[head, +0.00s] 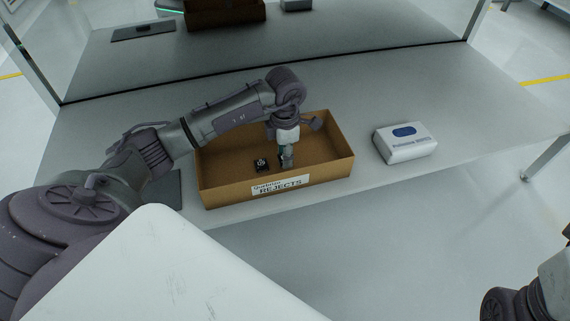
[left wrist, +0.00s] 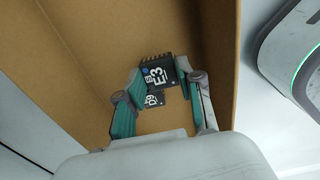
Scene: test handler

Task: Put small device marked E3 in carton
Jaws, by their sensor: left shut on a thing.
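The carton (head: 335,172) is a brown open box labelled REJECTS on the table. My left gripper (head: 286,160) reaches down inside it. In the left wrist view, my left gripper (left wrist: 165,82) is shut on the small black device marked E3 (left wrist: 157,74), which sits between its fingertips. The carton wall (left wrist: 98,40) shows around it. A second small dark device (left wrist: 152,99), with a mark that looks like D9, lies on the carton floor under E3. It also shows in the head view (head: 261,165). Whether E3 touches the floor is hard to tell.
A white box with a blue oval (head: 405,143) stands on the table right of the carton. A dark flat pad (head: 170,188) lies left of the carton, partly hidden by my arm. A reflective panel (head: 330,45) runs along the table's back.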

